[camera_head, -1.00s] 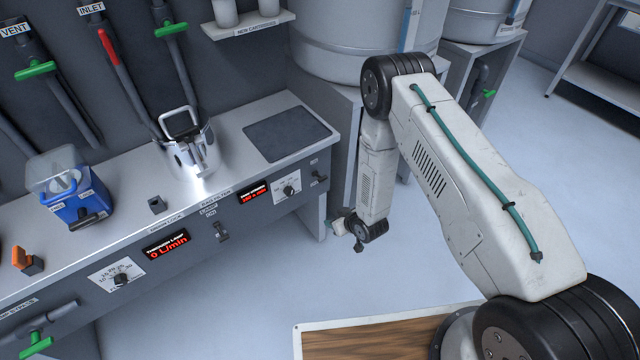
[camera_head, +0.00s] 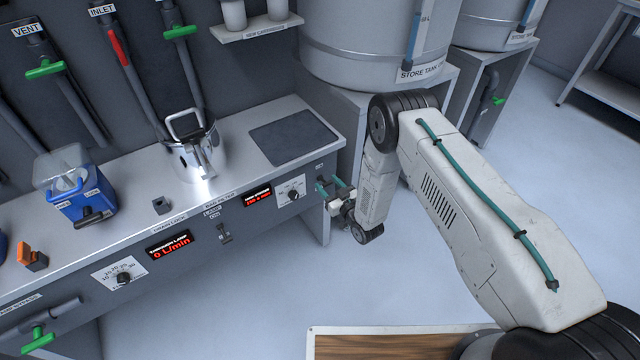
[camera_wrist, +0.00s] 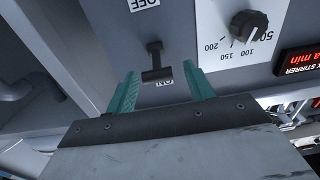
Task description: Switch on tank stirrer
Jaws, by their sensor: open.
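The stirrer switch is a dark T-handled lever (camera_wrist: 156,66) on the grey front panel (camera_wrist: 225,83), with an OFF label (camera_wrist: 141,4) at the top edge of the wrist view. My gripper (camera_wrist: 164,88) is open, with its teal fingers on either side of the lever's handle; I cannot tell whether they touch it. The stirrer dial (camera_wrist: 248,25) and red stirrer display (camera_wrist: 298,60) are beside the lever; the display's reading is too small to tell.
The steel bench (camera_head: 112,208) carries a steel jug (camera_head: 200,158), a blue device (camera_head: 84,200) and a dark mat (camera_head: 292,137). A flow display (camera_head: 170,246) reads 0 L/min. A large store tank (camera_head: 370,45) stands behind my arm. The floor in front is clear.

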